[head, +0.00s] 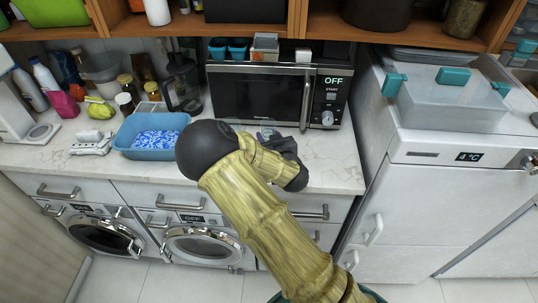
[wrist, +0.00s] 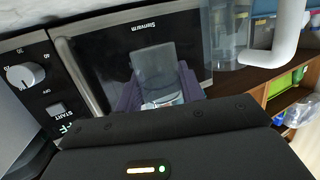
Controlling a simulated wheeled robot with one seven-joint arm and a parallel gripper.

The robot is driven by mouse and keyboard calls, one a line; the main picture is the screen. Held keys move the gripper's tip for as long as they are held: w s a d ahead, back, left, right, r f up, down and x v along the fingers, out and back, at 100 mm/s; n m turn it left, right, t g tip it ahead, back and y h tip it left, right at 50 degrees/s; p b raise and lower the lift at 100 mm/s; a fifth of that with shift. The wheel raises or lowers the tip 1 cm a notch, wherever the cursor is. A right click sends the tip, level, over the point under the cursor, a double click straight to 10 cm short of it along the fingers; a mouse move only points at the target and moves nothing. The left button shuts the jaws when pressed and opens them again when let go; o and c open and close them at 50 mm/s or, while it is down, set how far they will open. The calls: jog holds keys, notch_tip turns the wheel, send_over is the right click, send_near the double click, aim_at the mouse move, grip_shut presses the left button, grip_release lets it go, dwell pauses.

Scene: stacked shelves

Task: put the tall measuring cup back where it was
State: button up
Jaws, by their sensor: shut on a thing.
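My gripper (wrist: 158,88) is shut on a clear, see-through cup (wrist: 158,66), seen between its two purple fingers in the wrist view. The cup looks like the tall measuring cup and is in front of the dark microwave door; its lower part is hidden by the gripper body. In the head view my gripper (head: 267,134) is over the counter just in front of the microwave, largely hidden behind my arm. The cup is hard to make out there.
The microwave (head: 256,98) stands behind the gripper. A blue tub (head: 127,133) with blue-white contents is to the left, near a dark coffee maker (head: 182,84). Bare counter (head: 335,160) lies at right. Wooden shelves (head: 285,31) hang above; a fridge (head: 380,185) stands at right.

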jog(key=shift+w+d+f, duration=0.15)
jog(key=shift+f, duration=1.65)
jog(key=shift+f, duration=0.1)
jog(key=shift+f+p, duration=0.7)
jog(key=shift+f, duration=1.25)
jog(key=shift+w, duration=0.1)
jog(key=shift+f, duration=0.1)
